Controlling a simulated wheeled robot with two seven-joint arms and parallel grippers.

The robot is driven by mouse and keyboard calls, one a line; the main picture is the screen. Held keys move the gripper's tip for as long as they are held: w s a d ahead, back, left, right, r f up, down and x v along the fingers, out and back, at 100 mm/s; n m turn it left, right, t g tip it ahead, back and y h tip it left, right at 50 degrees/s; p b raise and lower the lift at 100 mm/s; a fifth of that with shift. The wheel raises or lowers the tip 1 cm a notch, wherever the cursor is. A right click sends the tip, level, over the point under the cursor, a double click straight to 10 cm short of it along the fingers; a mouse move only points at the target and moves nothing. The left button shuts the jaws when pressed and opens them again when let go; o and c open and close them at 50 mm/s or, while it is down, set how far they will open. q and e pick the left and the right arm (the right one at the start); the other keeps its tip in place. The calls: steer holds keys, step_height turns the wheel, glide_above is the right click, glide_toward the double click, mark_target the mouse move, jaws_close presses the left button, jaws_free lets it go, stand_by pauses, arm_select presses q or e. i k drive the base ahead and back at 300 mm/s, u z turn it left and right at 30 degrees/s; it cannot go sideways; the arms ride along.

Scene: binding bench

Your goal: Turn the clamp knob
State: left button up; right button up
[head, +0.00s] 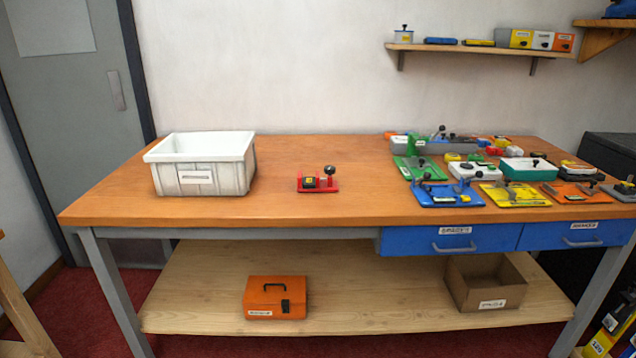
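A small red clamp (318,188) sits on the wooden bench top, right of the white bin and near the middle of the bench. It has a red base, a dark block with a yellow mark, and a round black knob (329,170) standing up at its right end. The knob's exact turn cannot be read at this size. Neither of my grippers is in the head view, and nothing touches the clamp.
A white bin (201,178) stands on the left of the bench (370,206). Several coloured fixtures, including a blue plate (447,196) and a green plate (418,168), crowd the right side. The bench is clear around the clamp. Blue drawers (436,241) hang under the front edge.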

mark_target(329, 170)
steer(key=u, duration=0.5)
steer(key=k, duration=1.1)
steer(key=z, duration=0.8)
steer(key=i, duration=1.85)
steer(key=u, duration=0.6)
